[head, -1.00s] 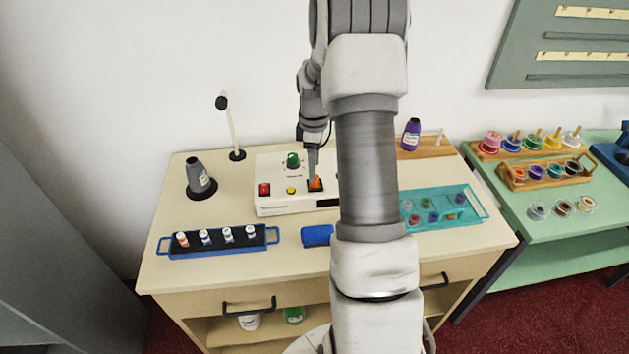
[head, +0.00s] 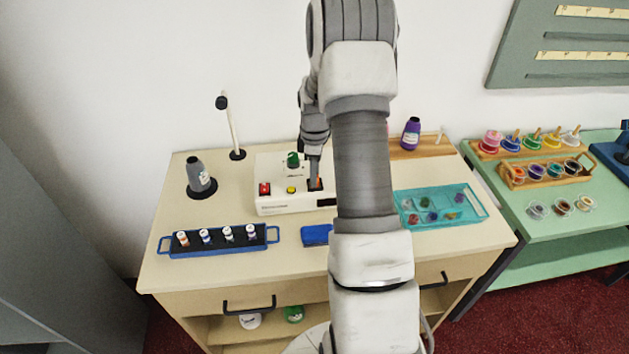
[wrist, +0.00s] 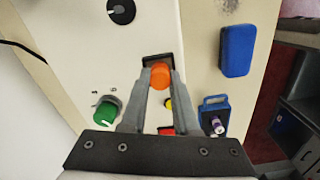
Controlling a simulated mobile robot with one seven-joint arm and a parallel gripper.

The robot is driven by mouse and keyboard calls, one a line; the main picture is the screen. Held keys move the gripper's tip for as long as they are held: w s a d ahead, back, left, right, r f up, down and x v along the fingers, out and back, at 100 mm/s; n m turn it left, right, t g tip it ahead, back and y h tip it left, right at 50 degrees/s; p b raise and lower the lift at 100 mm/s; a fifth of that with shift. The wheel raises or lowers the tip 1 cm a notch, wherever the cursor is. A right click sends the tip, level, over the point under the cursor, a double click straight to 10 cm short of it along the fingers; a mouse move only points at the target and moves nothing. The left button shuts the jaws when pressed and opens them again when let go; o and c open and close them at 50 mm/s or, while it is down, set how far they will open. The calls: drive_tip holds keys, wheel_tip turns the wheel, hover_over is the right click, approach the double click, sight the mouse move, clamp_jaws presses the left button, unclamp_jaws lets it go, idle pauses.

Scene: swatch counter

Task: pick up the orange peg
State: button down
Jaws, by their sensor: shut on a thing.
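The orange peg (wrist: 160,76) stands at a black square socket (wrist: 152,60) on the white control box (head: 273,208). In the head view only a small part of the peg (head: 318,183) shows beside my fingers. My gripper (head: 315,184) reaches down to it from above. In the wrist view my gripper (wrist: 161,84) has one finger on each side of the peg and is shut on it. The peg's lower end is hidden, so I cannot tell whether it is still seated in the socket.
The box carries a green knob (head: 293,160), a red switch (head: 264,189) and a yellow button (head: 291,190). A blue block (head: 316,235), a blue rack (head: 178,252) of small bottles, a grey bottle (head: 198,176) and a teal tray (head: 480,206) surround it.

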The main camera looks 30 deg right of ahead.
drive_tip(key=shift+r, duration=0.15)
wheel_tip(320, 180, up, 4)
drive_tip(key=shift+s+d+r+b, duration=0.1)
drive_tip(key=shift+s+d+b, duration=0.05)
drive_tip(key=shift+b, duration=0.15)
drive_tip(key=s+d+r, duration=0.6)
drive_tip(key=s, duration=0.3)
drive_tip(key=shift+s+r+b, duration=0.25)
drive_tip(key=shift+r+b, duration=0.05)
drive_tip(key=shift+b, duration=0.15)
drive_tip(key=shift+w, duration=0.15)
